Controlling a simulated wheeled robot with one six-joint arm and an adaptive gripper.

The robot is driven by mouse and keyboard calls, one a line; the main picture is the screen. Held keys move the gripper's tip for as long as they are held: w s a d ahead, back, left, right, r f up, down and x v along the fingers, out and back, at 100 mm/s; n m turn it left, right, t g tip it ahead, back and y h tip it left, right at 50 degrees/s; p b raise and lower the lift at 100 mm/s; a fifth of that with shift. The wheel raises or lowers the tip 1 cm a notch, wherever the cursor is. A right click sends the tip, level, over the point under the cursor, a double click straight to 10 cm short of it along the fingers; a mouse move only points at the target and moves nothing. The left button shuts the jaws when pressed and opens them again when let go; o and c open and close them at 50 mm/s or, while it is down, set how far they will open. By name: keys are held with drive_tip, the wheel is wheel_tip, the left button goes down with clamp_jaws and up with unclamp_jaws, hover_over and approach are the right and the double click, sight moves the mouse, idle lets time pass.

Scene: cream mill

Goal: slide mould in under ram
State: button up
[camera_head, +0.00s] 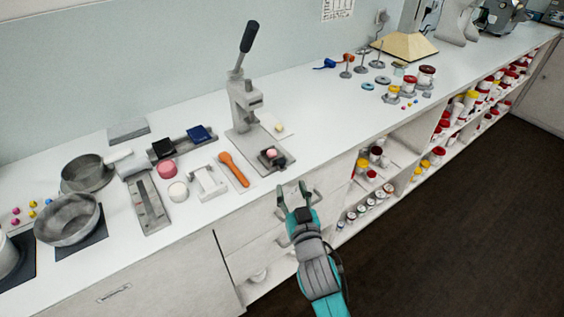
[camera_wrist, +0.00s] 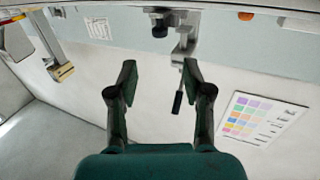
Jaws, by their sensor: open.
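The hand press (camera_head: 244,103) stands on the counter with its black lever raised. Its ram is above the base plate (camera_head: 240,138). A small dark mould (camera_head: 273,161) with a pale pink top sits at the front of the plate, out in front of the ram rather than beneath it. My gripper (camera_head: 292,187) is open and empty, in front of the counter edge and apart from the mould. In the wrist view the open fingers (camera_wrist: 160,73) point toward the press (camera_wrist: 184,45), which appears upside down; the mould cannot be told clearly there.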

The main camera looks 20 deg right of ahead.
sight(283, 163)
drive_tip(key=w, duration=1)
drive_tip(key=shift+d, duration=0.4)
clamp_jaws()
